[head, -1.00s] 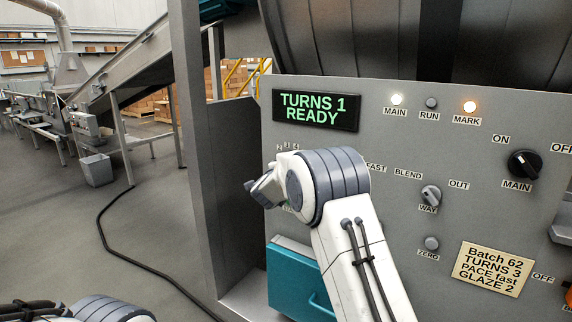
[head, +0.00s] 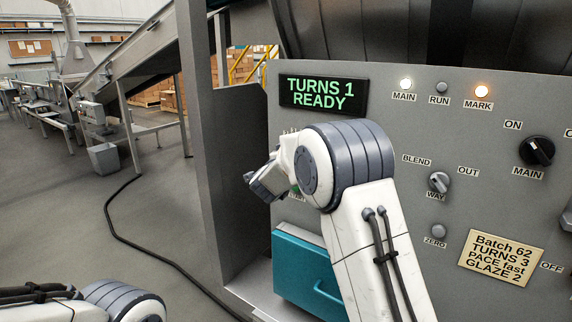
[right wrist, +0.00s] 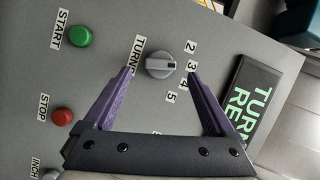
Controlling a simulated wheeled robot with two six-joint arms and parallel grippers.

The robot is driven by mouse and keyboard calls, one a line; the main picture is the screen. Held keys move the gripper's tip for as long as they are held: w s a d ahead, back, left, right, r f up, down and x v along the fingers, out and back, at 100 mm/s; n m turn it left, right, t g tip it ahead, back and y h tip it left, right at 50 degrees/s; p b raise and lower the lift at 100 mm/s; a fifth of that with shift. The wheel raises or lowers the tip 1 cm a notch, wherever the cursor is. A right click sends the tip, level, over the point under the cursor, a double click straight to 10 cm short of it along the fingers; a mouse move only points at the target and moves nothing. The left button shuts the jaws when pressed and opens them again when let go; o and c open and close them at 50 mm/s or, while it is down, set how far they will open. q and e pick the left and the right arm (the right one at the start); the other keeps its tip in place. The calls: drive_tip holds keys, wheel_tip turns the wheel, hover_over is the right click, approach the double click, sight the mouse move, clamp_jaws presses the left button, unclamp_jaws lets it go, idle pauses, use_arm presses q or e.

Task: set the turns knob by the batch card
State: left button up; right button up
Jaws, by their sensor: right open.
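The turns knob (right wrist: 160,65) is a round grey dial with a raised grip. The numbers 2 to 5 show to its right; a dark mark on the knob faces that side. My right gripper (right wrist: 160,74) is open, its purple fingers apart on either side of the knob's lower part in the picture; contact cannot be told. In the head view my right gripper (head: 264,184) is at the panel's left, and my arm hides the knob. The batch card (head: 501,257) reads Batch 62, TURNS 3, PACE fast, GLAZE 2. The display (head: 322,94) reads TURNS 1 READY. My left gripper is out of view.
The green START button (right wrist: 80,36) and red STOP button (right wrist: 62,117) are left of the knob in the wrist view. The way knob (head: 438,181) and main switch (head: 537,151) are further right on the panel. A teal drawer (head: 305,275) sits below.

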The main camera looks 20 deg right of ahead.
drive_tip(key=b+v, duration=0.1)
drive_tip(key=v, duration=0.4)
drive_tip(key=shift+s+a, duration=0.15)
drive_tip(key=shift+s, duration=0.2)
